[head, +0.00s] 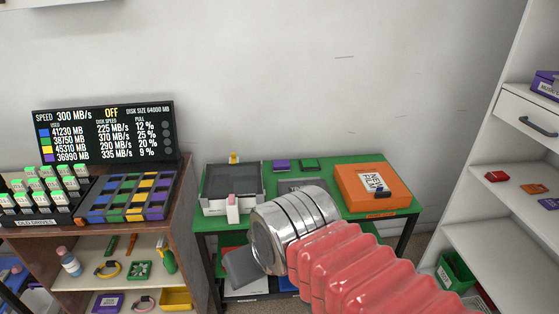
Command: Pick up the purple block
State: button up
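A small purple block (281,165) lies at the back of the green table (330,165), left of a small dark green block (309,164). More purple pieces sit in the slotted tray (127,197) on the left cabinet, among blue, green and yellow ones. Which purple piece the task means I cannot tell. My gripper (240,269) is the grey end beyond my metal wrist, in front of the green table's left front, apart from the purple block. Its fingers cannot be made out, and nothing is seen held.
On the green table are a grey-and-white tray device (232,188) and an orange box (372,187). A black display (105,132) and several green-topped drives (40,195) stand on the left cabinet. A white shelf (490,200) with small coloured blocks stands right.

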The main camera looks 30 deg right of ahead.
aim_at(284, 165)
jog(key=z, duration=0.15)
jog(key=i, duration=1.25)
jog(key=z, duration=0.15)
